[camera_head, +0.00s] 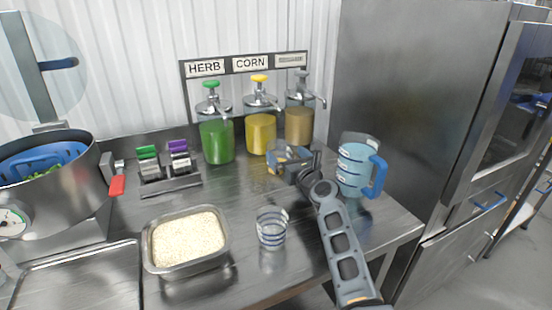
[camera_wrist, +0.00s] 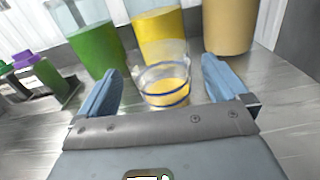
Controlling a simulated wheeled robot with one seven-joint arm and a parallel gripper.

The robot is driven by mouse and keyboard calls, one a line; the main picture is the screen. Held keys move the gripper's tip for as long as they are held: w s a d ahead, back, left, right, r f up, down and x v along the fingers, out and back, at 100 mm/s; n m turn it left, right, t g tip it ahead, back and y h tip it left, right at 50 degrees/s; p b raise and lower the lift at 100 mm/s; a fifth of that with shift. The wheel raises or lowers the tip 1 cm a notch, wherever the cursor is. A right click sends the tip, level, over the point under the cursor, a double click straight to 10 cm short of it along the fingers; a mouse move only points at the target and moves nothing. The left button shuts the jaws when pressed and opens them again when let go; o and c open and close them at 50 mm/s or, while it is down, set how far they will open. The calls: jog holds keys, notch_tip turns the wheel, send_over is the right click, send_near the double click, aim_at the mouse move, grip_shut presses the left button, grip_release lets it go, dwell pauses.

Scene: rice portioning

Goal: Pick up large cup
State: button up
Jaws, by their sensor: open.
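A clear cup with blue bands (camera_wrist: 165,93) stands upright on the steel counter in the wrist view, between my gripper's fingers. Gaps show between the fingers and the cup. In the head view my gripper largely hides that cup. Another clear banded cup (camera_head: 272,229) stands at the front of the counter. I cannot tell their sizes apart surely.
Green (camera_head: 216,140), yellow (camera_head: 261,133) and tan (camera_head: 298,124) dispensers stand behind my gripper. A measuring jug with a blue handle (camera_head: 355,170) is close on the right. A steel pan of rice (camera_head: 188,238) sits front left.

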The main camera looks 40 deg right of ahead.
aim_at(274, 143)
jog(key=x, duration=0.3)
jog(key=b+x, duration=0.1)
jog(key=x, duration=0.2)
jog(key=shift+w+a+f+b, duration=0.1)
jog(key=shift+w+f+b, duration=0.15)
jog(key=shift+w+b, duration=0.1)
jog(key=shift+c, duration=0.5)
jog(key=c, duration=1)
jog(key=shift+s+r, duration=0.1)
jog(key=shift+r, duration=0.1)
